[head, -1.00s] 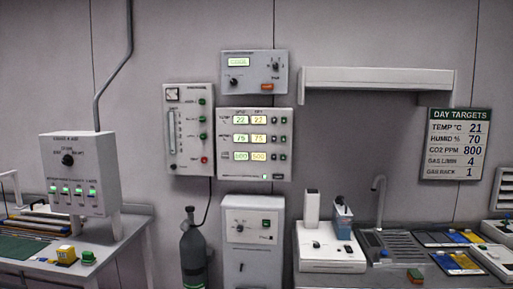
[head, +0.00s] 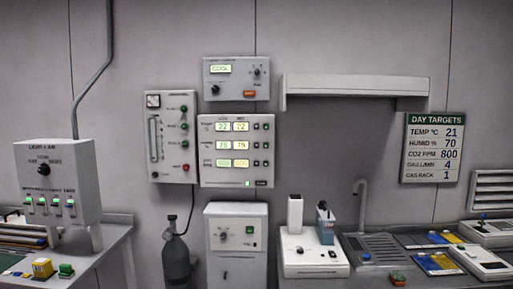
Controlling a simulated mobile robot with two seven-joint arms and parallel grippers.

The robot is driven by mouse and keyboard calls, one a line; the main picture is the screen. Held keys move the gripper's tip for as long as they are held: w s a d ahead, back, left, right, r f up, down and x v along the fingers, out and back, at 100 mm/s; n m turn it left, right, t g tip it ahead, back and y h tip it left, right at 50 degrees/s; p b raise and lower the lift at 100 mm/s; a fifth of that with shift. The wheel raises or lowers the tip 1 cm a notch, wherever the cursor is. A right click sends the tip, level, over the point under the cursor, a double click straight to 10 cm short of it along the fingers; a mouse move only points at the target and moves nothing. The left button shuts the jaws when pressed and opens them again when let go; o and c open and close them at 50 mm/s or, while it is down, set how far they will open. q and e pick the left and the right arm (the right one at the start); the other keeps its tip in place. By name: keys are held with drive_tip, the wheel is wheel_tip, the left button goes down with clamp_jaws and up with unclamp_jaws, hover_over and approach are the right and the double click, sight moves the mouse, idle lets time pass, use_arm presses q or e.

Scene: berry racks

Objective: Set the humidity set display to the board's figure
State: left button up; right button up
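The white control panel (head: 208,181) hangs on the wall left of centre, with paired displays in several rows. In its middle row, the humidity set display (head: 241,145) in the right column appears to read 75, and the display left of it (head: 223,145) also appears to read 75. Small dark buttons (head: 261,145) sit to the right of that row. The DAY TARGETS board (head: 433,147) on the right wall reads HUMID % 70. Neither of my grippers is in view.
A box with a lit screen (head: 236,78) is above the panel, and a gauge panel (head: 171,137) is to its left. Below are a white cabinet (head: 236,246) and a grey gas cylinder (head: 176,262). A wall shelf (head: 355,87) juts out to the right. Benches flank both sides.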

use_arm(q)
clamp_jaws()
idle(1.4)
